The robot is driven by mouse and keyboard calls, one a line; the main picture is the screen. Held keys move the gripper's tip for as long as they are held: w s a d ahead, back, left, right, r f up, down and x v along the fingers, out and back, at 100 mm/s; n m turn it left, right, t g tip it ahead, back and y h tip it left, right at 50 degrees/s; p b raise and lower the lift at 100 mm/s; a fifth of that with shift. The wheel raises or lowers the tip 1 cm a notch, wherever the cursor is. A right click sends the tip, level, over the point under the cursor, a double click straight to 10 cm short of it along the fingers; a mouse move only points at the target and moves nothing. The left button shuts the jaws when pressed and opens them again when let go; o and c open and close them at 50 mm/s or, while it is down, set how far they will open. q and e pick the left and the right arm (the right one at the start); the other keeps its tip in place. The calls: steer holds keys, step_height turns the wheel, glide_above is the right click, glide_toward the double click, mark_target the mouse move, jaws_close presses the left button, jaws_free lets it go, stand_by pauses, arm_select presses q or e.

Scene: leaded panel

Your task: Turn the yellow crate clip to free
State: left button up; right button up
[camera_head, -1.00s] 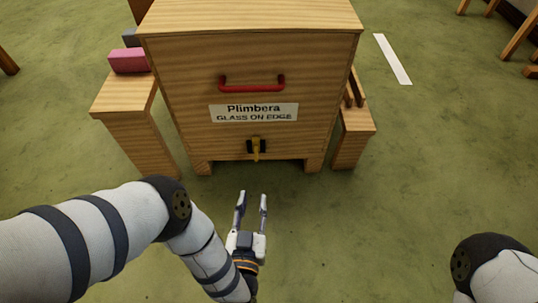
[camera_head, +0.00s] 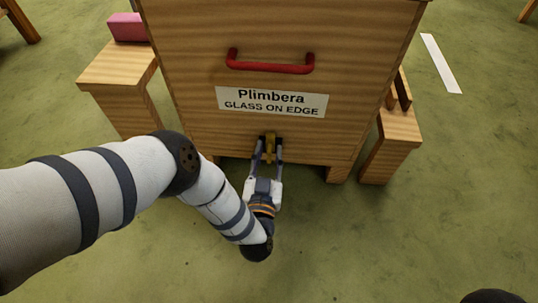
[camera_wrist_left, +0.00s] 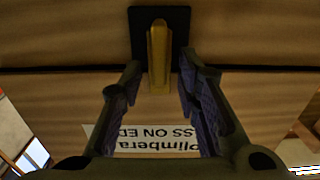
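The yellow clip (camera_head: 270,148) sits low on the front of the wooden crate (camera_head: 195,105), below the label. In the left wrist view the yellow clip (camera_wrist_left: 158,58) is a bar on a black plate (camera_wrist_left: 180,40), lying across the seam between two boards. My left gripper (camera_head: 267,156) is at the clip with a finger on each side. In the left wrist view its fingers (camera_wrist_left: 160,85) stand apart, with gaps between them and the clip, so it is open.
The crate has a red handle (camera_head: 270,67) and a white label (camera_head: 271,102). A wooden stand with a pink block (camera_head: 127,28) is at its left, another stand (camera_head: 400,128) at its right. The green floor in front is free.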

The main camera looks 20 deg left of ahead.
arm_select(q)
jaws_close()
steer(key=shift+n, duration=0.3)
steer(key=n, duration=0.4)
steer(key=a+n+p, duration=0.1)
steer(key=n, duration=0.3)
steer(key=f+n+p, duration=0.1)
steer(key=n, duration=0.2)
steer(key=shift+s+a+f+n, duration=0.1)
steer(key=shift+s+a+n, duration=0.2)
steer(key=shift+n, duration=0.1)
steer(key=n, duration=0.2)
steer(key=f+n+b, duration=0.1)
steer(key=n, duration=0.2)
steer(key=shift+a, duration=0.1)
steer(key=shift+n, duration=0.4)
